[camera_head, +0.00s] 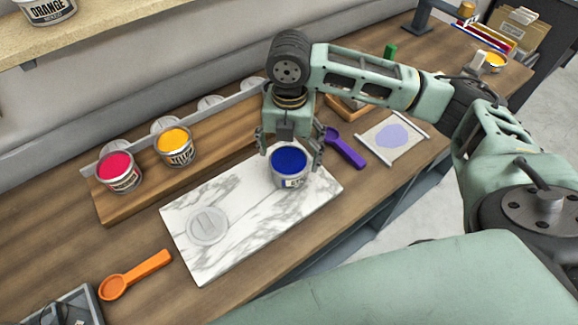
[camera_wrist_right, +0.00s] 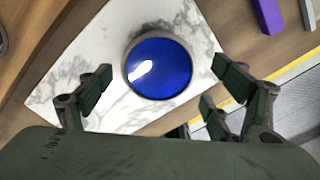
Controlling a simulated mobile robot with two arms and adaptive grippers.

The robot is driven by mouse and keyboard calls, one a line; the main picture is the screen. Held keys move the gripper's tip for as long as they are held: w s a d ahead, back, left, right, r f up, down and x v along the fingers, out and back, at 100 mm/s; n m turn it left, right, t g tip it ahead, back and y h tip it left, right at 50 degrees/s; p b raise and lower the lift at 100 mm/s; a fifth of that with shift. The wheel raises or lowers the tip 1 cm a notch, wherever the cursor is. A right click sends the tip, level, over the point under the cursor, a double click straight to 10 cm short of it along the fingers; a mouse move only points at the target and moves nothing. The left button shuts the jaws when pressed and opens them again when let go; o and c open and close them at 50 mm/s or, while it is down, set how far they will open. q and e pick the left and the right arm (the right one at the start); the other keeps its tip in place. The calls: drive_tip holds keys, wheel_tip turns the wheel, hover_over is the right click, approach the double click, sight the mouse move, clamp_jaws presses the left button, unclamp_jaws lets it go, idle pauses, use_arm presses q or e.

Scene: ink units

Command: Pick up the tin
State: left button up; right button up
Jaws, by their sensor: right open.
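An open tin of blue ink (camera_head: 290,169) stands upright on the right part of a white marble slab (camera_head: 190,255). Its label is only partly visible. In the right wrist view the blue tin (camera_wrist_right: 158,68) appears from above, with glossy ink filling its round top. My right gripper (camera_head: 290,150) points down over the tin. Its fingers are open, spread to the left and right of the tin, and show gaps to it in the wrist view (camera_wrist_right: 160,88). Whether they reach below the rim is unclear. My left gripper is not in view.
A magenta tin (camera_head: 120,180) and a yellow tin (camera_head: 175,150) stand on a wooden board at the left. A round grey lid (camera_head: 207,225) lies on the slab. A purple scoop (camera_head: 345,148) lies right of the gripper, an orange scoop (camera_head: 135,274) at front left.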

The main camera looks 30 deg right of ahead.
sight(288, 159)
wheel_tip(288, 159, down, 3)
drive_tip(key=shift+w+a+f, duration=0.15)
drive_tip(key=shift+f, duration=0.05)
drive_tip(key=shift+c, duration=0.3)
drive_tip(key=shift+c, duration=0.9)
drive_tip(key=shift+r, duration=0.1)
drive_tip(key=c, duration=1.4)
drive_tip(key=shift+c, duration=0.2)
